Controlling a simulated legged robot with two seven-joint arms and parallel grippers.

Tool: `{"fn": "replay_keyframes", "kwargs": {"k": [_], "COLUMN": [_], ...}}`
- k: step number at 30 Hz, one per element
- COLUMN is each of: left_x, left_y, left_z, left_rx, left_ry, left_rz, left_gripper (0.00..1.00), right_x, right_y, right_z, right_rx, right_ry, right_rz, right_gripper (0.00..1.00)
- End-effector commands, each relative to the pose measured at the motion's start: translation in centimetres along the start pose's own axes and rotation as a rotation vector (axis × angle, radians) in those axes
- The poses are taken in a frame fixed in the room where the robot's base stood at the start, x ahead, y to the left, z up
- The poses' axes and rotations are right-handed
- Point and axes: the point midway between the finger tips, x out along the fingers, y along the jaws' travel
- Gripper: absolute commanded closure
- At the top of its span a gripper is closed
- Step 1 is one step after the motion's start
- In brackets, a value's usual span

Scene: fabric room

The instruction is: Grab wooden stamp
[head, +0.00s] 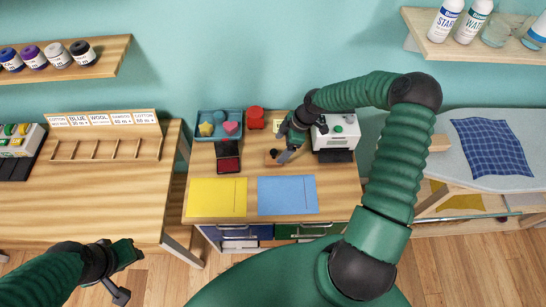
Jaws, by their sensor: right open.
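The wooden stamp (272,157) appears to be the small brown block with a darker knob on the middle work table, right of the ink pad. My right gripper (284,148) reaches down from the right, open, just beside the block and partly over it. Whether a finger touches the block cannot be told. My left gripper (126,274) hangs at the lower left, in front of the left table and away from the stamp. Its jaw opening is not clear.
A red ink pad (228,164) lies open left of the stamp. Behind it stand a blue tray (205,117) with coloured shapes and a red object (255,118). A white machine (336,131) stands close on the right. Yellow (217,197) and blue sheets (287,195) lie in front.

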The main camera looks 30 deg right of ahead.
Motion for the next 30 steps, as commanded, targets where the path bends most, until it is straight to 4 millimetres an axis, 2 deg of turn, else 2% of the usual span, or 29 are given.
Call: {"fn": "replay_keyframes", "kwargs": {"k": [1, 7, 12, 15, 20, 23, 30], "left_x": [-0.1, -0.8, -1.5, -1.6, -1.5, -1.5, -1.5], "left_y": [0.0, 0.0, 0.0, 0.0, 0.0, 0.0, 0.0], "left_z": [-0.1, -0.2, -0.4, -0.4, -0.4, -0.4, -0.4], "left_rx": [0.000, 0.000, 0.001, 0.001, 0.000, 0.000, 0.000], "left_ry": [0.000, 0.001, 0.001, 0.001, 0.001, 0.001, 0.001], "left_rz": [0.000, 0.000, 0.000, 0.000, 0.000, 0.000, 0.000], "left_gripper": [0.64, 0.64, 0.64, 0.64, 0.64, 0.64, 0.64], "right_x": [0.8, 3.0, 6.0, 6.8, 6.9, 6.8, 6.8], "right_y": [0.0, -0.3, -0.4, -0.4, -0.4, -0.3, -0.3], "right_z": [0.1, 0.1, 0.3, 0.3, 0.2, 0.3, 0.5], "right_rx": [0.002, 0.002, 0.002, 0.002, 0.002, 0.002, 0.003], "right_ry": [0.001, 0.001, 0.001, -0.001, -0.002, -0.001, 0.000], "right_rz": [-0.003, -0.003, -0.001, 0.001, 0.002, 0.002, 0.002], "right_gripper": [0.16, 0.16, 0.16, 0.16, 0.16, 0.27, 0.58]}}
